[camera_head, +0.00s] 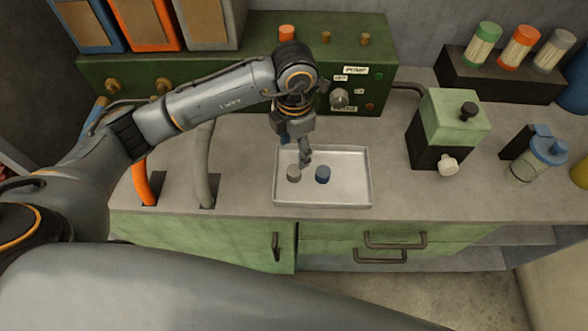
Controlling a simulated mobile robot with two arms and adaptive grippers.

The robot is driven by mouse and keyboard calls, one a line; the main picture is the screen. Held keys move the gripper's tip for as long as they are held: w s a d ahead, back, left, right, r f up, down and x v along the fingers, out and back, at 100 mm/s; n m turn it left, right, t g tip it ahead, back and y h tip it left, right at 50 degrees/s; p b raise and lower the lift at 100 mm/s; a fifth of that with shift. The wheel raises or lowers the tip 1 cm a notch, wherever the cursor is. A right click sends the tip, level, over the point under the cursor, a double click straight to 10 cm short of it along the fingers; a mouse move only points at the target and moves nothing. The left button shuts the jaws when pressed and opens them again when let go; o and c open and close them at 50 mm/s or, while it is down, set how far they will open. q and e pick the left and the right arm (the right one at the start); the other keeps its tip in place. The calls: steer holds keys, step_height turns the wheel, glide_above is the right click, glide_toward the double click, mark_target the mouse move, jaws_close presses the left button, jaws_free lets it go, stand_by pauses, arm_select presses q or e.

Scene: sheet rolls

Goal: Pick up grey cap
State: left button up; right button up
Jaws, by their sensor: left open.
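The grey cap (293,175) lies in the left part of a shallow white tray (345,196) on the counter. A blue cap (323,174) lies to its right in the same tray, apart from it. My left gripper (297,152) points down over the back left part of the tray, just behind and above the grey cap. It is open, with nothing seen between its fingers. From this view I cannot tell the exact height of the fingertips above the cap. My right gripper is not in view.
A green pump box (230,66) with knobs stands behind the tray. A green and black box (453,118) and a blue-lidded jar (537,160) stand to the right. A dark rack (497,76) holds three capped vials. Orange and grey hoses rise at the left.

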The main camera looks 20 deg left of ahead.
mark_target(295, 169)
arm_select(q)
step_height(295, 169, down, 3)
steer(key=shift+r, duration=0.2)
step_height(295, 169, down, 4)
steer(key=shift+d+f+p, duration=0.1)
steer(key=shift+f+p, duration=0.05)
steer(key=shift+p, duration=0.9)
steer(key=shift+f, duration=0.5)
steer(key=c, duration=1)
